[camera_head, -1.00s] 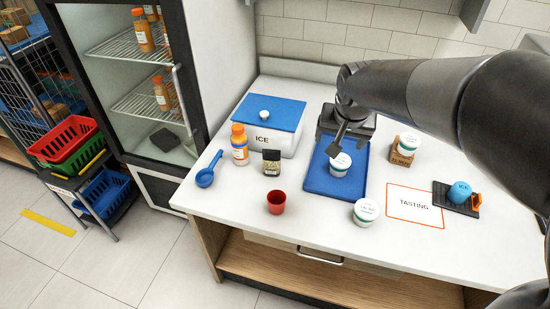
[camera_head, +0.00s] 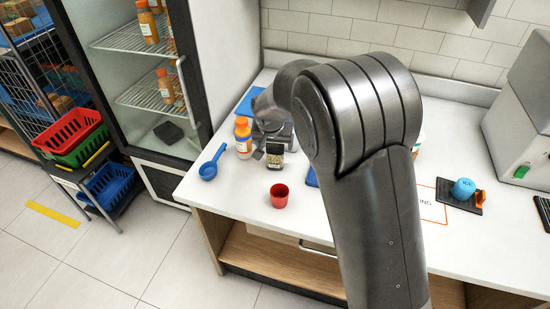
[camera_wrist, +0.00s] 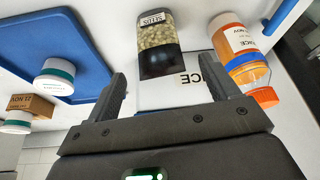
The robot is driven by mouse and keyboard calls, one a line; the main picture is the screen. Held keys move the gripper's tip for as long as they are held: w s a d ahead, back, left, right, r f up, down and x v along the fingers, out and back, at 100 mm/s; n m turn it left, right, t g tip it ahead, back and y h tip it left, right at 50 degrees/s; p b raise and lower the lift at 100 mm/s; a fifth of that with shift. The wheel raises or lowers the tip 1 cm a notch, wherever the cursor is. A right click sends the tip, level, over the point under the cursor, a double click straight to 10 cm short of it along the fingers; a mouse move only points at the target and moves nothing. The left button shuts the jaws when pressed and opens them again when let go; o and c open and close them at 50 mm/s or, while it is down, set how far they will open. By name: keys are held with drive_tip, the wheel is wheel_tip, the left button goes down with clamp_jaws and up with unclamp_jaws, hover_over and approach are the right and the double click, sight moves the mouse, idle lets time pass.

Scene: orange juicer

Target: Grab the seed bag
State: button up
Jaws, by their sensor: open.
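The seed bag (camera_head: 275,160) is a small clear pack of pale seeds with a black part and a white label. It stands on the white counter beside an orange juice bottle (camera_head: 243,138). In the wrist view the seed bag (camera_wrist: 157,32) lies ahead of my gripper (camera_wrist: 168,84), roughly in line with the gap between the spread fingers. My gripper is open and empty. In the head view my gripper (camera_head: 270,148) is just behind the seed bag, and my arm hides much of the counter.
The juice bottle (camera_wrist: 240,52) is close to the right finger in the wrist view. A blue scoop (camera_head: 209,171) and a red cup (camera_head: 279,195) stand nearby. A blue tray (camera_wrist: 50,38) holds a white tub (camera_wrist: 56,78).

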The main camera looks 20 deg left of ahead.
sight(275, 149)
drive_tip(key=shift+x, duration=3.15)
drive_tip(key=c, duration=1.1)
